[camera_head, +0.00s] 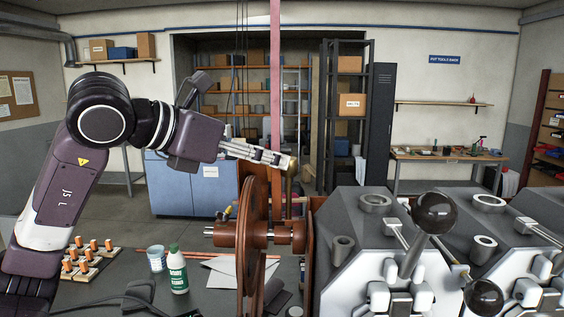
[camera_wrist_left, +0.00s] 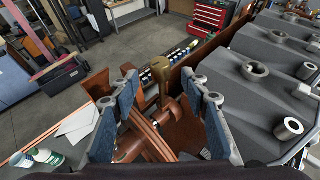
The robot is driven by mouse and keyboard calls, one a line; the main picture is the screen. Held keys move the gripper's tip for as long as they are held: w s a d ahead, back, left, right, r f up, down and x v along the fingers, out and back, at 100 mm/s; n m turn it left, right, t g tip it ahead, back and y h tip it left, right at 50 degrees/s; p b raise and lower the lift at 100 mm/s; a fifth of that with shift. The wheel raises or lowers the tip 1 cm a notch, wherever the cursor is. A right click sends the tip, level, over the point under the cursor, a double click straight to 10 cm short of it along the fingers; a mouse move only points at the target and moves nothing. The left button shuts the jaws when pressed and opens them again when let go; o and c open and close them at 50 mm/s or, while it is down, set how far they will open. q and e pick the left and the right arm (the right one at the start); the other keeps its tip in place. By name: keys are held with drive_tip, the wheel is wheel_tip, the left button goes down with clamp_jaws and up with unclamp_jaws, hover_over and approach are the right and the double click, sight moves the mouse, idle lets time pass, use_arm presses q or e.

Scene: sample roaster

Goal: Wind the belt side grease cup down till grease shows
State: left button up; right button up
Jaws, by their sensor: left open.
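The grease cup is a small brass piece (camera_head: 291,172) on top of the brown bearing housing, beside the large brown wheel (camera_head: 245,235). In the left wrist view the cup (camera_wrist_left: 161,70) stands upright on its stem, between and slightly beyond the fingertips. My left gripper (camera_head: 287,160) reaches in from the left and is open at the cup's top. In the left wrist view its two blue-padded fingers (camera_wrist_left: 158,80) lie either side of the cup, with gaps visible. I cannot make out any grease. My right gripper is not in view.
Grey machine housings with black-knobbed levers (camera_head: 435,212) fill the right. A green-white bottle (camera_head: 177,270), white tub (camera_head: 156,258), papers (camera_head: 232,270) and a rack of orange-topped pieces (camera_head: 83,262) sit on the bench left of the wheel. A red vertical strip (camera_head: 275,70) rises behind.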

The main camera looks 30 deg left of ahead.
use_arm(q)
drive_tip(key=v, duration=0.5)
drive_tip(key=shift+s+r, duration=0.1)
drive_tip(key=shift+s, duration=0.05)
